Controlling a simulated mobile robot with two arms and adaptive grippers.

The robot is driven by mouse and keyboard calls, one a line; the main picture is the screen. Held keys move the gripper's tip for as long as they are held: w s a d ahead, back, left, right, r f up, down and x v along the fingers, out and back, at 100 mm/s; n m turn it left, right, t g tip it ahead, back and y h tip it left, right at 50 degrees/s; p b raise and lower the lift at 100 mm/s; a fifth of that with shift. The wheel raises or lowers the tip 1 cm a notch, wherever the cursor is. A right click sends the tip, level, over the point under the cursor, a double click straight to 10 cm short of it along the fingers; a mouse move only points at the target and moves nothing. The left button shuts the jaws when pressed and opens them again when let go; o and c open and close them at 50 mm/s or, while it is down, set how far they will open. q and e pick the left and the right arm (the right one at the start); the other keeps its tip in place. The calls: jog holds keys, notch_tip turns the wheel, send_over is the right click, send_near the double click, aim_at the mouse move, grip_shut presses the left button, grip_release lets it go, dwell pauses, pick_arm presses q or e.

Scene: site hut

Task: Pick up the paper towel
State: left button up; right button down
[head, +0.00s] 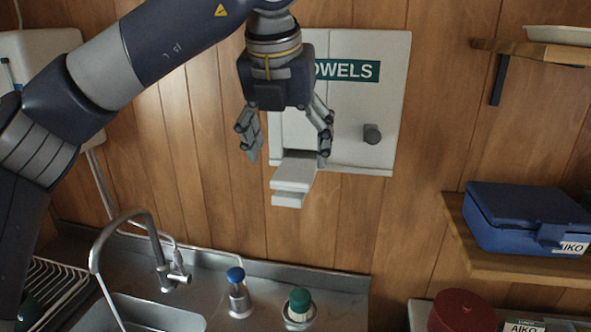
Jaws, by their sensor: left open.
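A pale towel dispenser (390,100) with a green label reading "OWELS" hangs on the wood wall; my left gripper hides the start of the label. A pale, folded-looking piece, seemingly the paper towel (290,185), sticks out at the dispenser's lower left. My left gripper (288,153) points down, open and empty, in front of the dispenser. Its right fingertip overlaps the upper right of the pale piece in the picture; its left fingertip is left of it. I cannot tell whether they touch. My right gripper is out of view.
Below are a sink with a curved tap (150,235), a blue-topped bottle (238,295) and a green-topped container (299,308). At right, a shelf (480,250) bears a blue case (525,215); a red round container (462,312) stands below. The wall between is bare.

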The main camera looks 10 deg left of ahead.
aim_at(294, 172)
pick_arm(q)
jog(key=p+x, duration=0.2)
jog(key=x, duration=0.2)
jog(key=shift+w+d, duration=0.2)
jog(key=shift+w+f, duration=0.2)
jog(key=shift+f, duration=0.2)
jog(key=shift+c, duration=0.3)
jog(key=shift+s, duration=0.1)
jog(key=c, duration=0.9)
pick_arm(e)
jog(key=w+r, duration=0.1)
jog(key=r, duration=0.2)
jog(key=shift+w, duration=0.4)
